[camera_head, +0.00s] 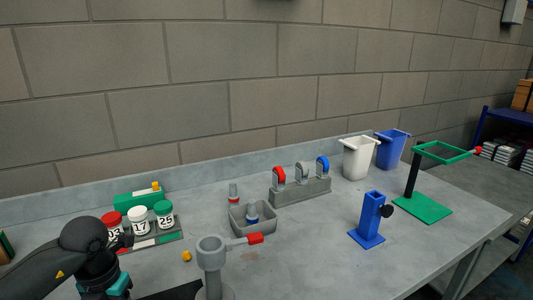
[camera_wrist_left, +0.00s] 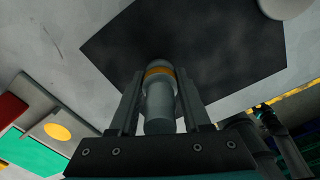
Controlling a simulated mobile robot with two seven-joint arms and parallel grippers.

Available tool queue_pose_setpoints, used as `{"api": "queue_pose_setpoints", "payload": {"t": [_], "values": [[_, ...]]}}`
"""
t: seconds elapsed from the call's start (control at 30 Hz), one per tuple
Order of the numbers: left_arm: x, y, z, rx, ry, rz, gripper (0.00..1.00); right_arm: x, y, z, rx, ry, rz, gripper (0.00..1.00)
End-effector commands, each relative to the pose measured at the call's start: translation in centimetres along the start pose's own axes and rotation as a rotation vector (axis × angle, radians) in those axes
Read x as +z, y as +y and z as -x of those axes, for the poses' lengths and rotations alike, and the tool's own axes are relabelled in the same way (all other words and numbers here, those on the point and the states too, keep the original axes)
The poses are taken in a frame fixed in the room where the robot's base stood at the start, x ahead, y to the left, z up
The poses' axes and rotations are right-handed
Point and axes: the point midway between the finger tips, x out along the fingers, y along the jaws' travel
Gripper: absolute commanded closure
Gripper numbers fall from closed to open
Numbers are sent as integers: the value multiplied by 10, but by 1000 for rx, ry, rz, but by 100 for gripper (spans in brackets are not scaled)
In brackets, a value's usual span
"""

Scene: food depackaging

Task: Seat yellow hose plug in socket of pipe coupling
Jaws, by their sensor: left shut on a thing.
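My left gripper (camera_wrist_left: 159,100) is shut on a grey cylindrical plug (camera_wrist_left: 159,110) with a yellow-orange band, seen between the fingers in the left wrist view. A dark mat (camera_wrist_left: 185,55) lies beyond its tip. In the head view my left wrist (camera_head: 118,283) is at the lower left; its fingers and the plug cannot be made out there. A grey post with a round head (camera_head: 211,250) and a red-ended side arm (camera_head: 255,238) stands at the front, right of my wrist; it may be the pipe coupling. Its socket cannot be made out.
Several lidded jars (camera_head: 139,218) stand by a green box (camera_head: 137,199) at the left. A small yellow piece (camera_head: 186,256) lies near the post. A grey bin (camera_head: 252,219), a hook rack (camera_head: 300,190), a blue stand (camera_head: 370,222) and a green stand (camera_head: 424,208) stand farther right.

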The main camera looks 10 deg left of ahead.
Motion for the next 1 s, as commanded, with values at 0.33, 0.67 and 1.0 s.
{"api": "queue_pose_setpoints", "payload": {"t": [0.33, 0.67, 1.0], "values": [[0, -5, 2, 1, -1, -593, 100, -1, 0, 0, 0, 1, 0, 40], [-1, -9, 4, 0, 0, -1154, 100, -1, 0, 0, 0, 1, 0, 40], [-2, -14, 6, -1, 0, -1733, 100, -1, 0, 0, 0, 1, 0, 40]]}}
